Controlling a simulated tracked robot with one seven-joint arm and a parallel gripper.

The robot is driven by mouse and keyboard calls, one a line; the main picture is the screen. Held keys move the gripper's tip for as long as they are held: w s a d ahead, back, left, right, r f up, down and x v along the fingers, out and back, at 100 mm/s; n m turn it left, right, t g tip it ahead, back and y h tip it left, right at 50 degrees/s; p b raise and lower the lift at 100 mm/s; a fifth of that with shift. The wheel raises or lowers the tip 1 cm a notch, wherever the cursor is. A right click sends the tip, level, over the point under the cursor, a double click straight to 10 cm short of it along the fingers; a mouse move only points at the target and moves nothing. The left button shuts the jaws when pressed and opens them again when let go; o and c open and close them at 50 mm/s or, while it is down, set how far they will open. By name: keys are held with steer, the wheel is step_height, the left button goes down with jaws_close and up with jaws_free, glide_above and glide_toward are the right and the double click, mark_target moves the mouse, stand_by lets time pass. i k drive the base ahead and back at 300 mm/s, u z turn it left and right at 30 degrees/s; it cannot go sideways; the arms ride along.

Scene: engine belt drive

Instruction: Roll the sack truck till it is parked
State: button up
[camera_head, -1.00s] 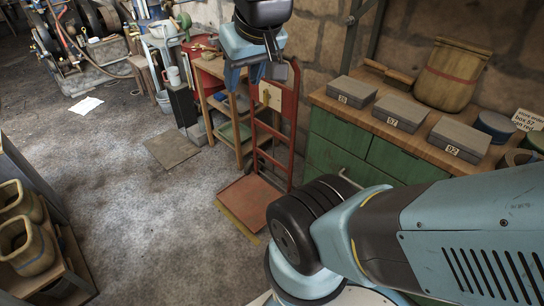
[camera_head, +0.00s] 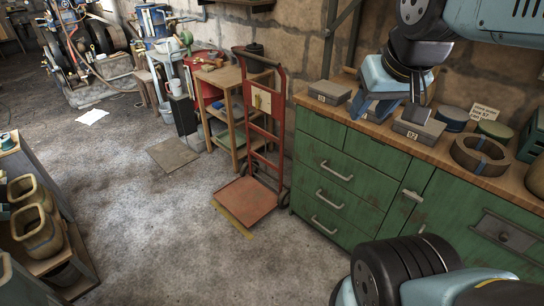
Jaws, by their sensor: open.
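The red sack truck (camera_head: 281,118) stands upright beside the wooden shelf stand, left of the green cabinet. Its toe plate (camera_head: 247,199) lies flat at floor level, with a yellow strip (camera_head: 233,221) along its front edge. A pale plate (camera_head: 262,102) is on its upper frame. A wheel shows at its lower right. My gripper (camera_head: 388,112) is open, apart from the sack truck and to its right in the picture. It appears in front of the bench top and hides part of the boxes there. Nothing shows between its fingers.
The green cabinet (camera_head: 341,192) carries grey boxes (camera_head: 418,129) and a dark ring (camera_head: 480,156). The wooden shelf stand (camera_head: 222,77) is left of the truck. A flat plate (camera_head: 173,155) lies on the floor. A low shelf with tan pots (camera_head: 34,216) is at left. Open floor lies between.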

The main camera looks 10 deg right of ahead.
mark_target(246, 198)
steer(key=u, duration=0.1)
steer(key=i, duration=0.9)
steer(key=u, duration=0.2)
steer(key=k, duration=1.3)
steer(key=u, duration=0.3)
steer(key=i, duration=0.8)
steer(key=u, duration=0.45)
steer(key=i, duration=1.05)
steer(key=z, duration=0.4)
steer(key=i, duration=0.65)
steer(key=z, duration=0.35)
steer(key=k, duration=0.4)
steer(key=z, duration=0.1)
